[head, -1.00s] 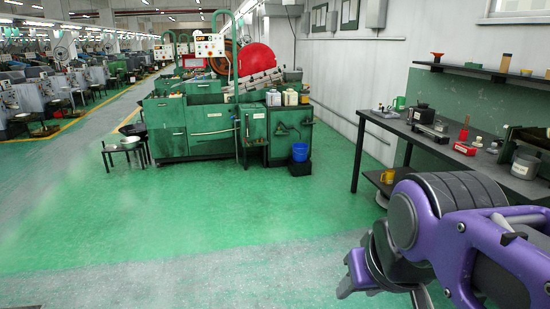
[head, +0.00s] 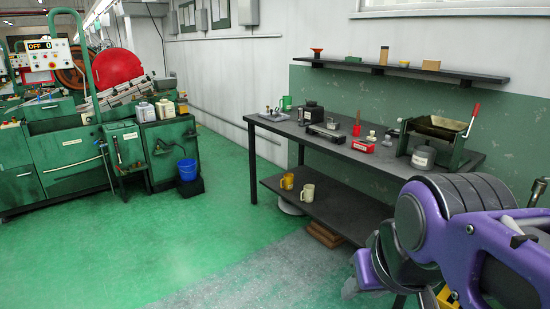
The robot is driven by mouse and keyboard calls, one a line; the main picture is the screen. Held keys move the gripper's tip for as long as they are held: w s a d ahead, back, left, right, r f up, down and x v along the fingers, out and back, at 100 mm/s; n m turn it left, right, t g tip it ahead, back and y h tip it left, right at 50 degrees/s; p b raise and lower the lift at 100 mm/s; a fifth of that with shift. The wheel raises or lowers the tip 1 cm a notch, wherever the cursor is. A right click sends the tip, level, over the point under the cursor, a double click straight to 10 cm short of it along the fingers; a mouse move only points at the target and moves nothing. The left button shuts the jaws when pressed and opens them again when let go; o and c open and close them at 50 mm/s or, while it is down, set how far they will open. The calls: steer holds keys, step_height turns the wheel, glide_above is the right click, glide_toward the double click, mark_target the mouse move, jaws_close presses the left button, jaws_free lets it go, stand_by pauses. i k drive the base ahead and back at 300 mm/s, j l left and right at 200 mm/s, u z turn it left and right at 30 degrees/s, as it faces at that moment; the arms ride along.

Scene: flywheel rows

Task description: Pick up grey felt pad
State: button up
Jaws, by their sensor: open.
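I cannot make out a grey felt pad for certain in the head view; small items on the workbench (head: 275,128) are too small to tell apart fully. My gripper (head: 358,278) is at the lower right, in front of the bench and apart from it. Its grey fingers are open and nothing shows between them. My purple and grey arm hides the bench's right front part.
The bench holds a green mug (head: 286,102), a black box (head: 311,117), a red box (head: 363,145), a grey tin (head: 423,157) and a green machine (head: 440,135). A wall shelf (head: 460,75) hangs above. Green floor at left is clear.

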mark_target(386, 143)
steer(key=i+z, duration=0.4)
steer(key=i, duration=0.15)
steer(key=i+z, duration=0.4)
steer(key=i+j+z, duration=0.15)
steer(key=i+j, duration=0.2)
steer(key=i+j+z, duration=0.2)
steer(key=i+j, duration=0.2)
steer(key=i, duration=0.15)
steer(key=i+j+z, duration=0.15)
steer(key=i+j, duration=0.3)
steer(key=i+j+z, duration=0.2)
steer(key=i+j, duration=0.2)
steer(key=i+j+z, duration=0.15)
steer(key=i+j, duration=0.2)
steer(key=j, duration=0.35)
